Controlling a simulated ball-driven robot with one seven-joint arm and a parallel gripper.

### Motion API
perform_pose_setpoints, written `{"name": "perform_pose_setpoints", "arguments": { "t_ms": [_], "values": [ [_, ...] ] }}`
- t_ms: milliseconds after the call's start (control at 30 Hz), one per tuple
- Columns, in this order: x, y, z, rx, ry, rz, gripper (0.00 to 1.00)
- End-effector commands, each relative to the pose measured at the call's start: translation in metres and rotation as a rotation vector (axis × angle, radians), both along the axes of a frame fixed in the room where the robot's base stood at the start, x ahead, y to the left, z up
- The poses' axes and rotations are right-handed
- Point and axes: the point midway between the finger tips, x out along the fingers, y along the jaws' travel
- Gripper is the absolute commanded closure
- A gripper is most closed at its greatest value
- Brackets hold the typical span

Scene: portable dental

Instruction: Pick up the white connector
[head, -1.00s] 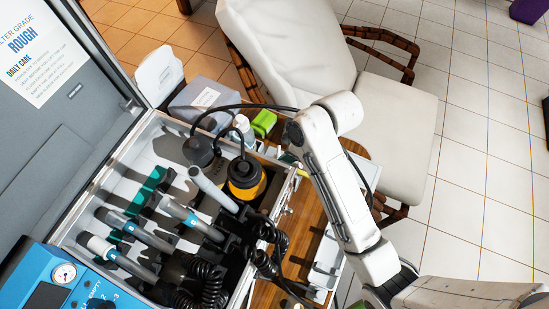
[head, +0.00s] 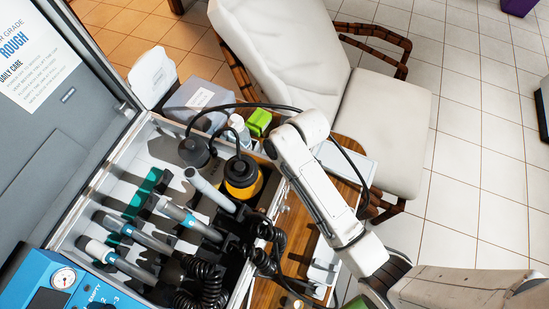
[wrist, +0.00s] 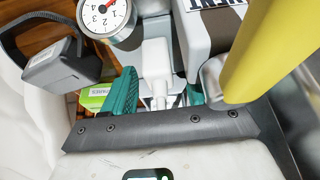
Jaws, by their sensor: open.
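In the wrist view, my gripper (wrist: 159,88) is open, with one teal finger on each side. A white block with a narrower white stem (wrist: 157,60) lies between and beyond the fingers; it looks like the white connector, though I cannot be sure. The fingers do not visibly close on it, and its lower end is partly hidden by my gripper's dark edge.
A thick yellow part (wrist: 258,50) stands close at right. The case holds a yellow-black jar (head: 242,178) and several handpieces. A cream chair (head: 385,130) stands behind.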

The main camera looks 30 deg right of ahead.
Motion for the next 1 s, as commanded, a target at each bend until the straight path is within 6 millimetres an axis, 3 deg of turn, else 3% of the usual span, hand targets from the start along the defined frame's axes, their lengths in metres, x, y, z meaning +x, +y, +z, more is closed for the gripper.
{"name": "perform_pose_setpoints", "arguments": {
  "t_ms": [600, 833, 1000],
  "values": [
    [0.000, 0.000, 0.000, 0.000, 0.000, 0.000, 0.97],
    [0.000, 0.000, 0.002, 0.001, -0.001, 0.000, 0.97],
    [0.001, 0.000, 0.023, 0.000, -0.005, 0.001, 0.97]
  ]
}}
